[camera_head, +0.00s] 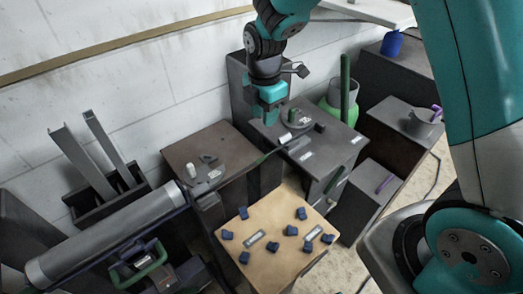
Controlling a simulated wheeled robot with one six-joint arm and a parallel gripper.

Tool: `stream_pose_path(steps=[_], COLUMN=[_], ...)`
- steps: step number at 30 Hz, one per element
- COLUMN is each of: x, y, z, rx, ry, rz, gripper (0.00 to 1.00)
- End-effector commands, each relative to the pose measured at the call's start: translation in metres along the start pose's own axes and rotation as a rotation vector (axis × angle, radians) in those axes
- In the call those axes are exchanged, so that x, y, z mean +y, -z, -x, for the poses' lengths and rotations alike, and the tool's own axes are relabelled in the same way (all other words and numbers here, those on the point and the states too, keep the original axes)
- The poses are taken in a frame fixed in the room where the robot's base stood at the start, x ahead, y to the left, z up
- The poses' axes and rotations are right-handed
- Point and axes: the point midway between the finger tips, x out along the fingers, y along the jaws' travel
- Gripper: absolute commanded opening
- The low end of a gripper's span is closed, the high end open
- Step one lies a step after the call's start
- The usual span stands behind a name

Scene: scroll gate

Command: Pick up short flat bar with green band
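I cannot clearly pick out a short flat bar with a green band at this size. A small thing with green on it (293,115) stands on a round grey disc on the dark cabinet top (345,133). A thin dark flat piece (264,158) reaches over the gap at that top's left edge; no band can be made out on it. My gripper (268,112) hangs from the teal wrist above the back left of the cabinet top, left of the disc. Its fingertips are too small and dark to tell open from shut, and nothing is plainly held.
A light wooden table (262,270) holds several blue blocks and two pale flat plates. A brown top (185,150) stands left of the cabinet. A large grey cylinder (105,237) lies at left. A tall green post (345,85) rises from a green container (331,112) at back right.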

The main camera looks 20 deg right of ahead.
Motion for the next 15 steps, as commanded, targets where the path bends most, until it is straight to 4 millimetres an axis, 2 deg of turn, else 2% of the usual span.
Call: stream_pose_path(steps=[3, 9, 15], x=[-0.002, -0.002, 0.000], y=[0.001, 0.000, 0.000], z=[-0.028, -0.070, -0.092], rx=[0.001, 0.001, 0.001], ry=[0.008, 0.005, 0.000], rz=[0.000, -0.003, -0.003], gripper=[0.35, 0.35, 0.35])
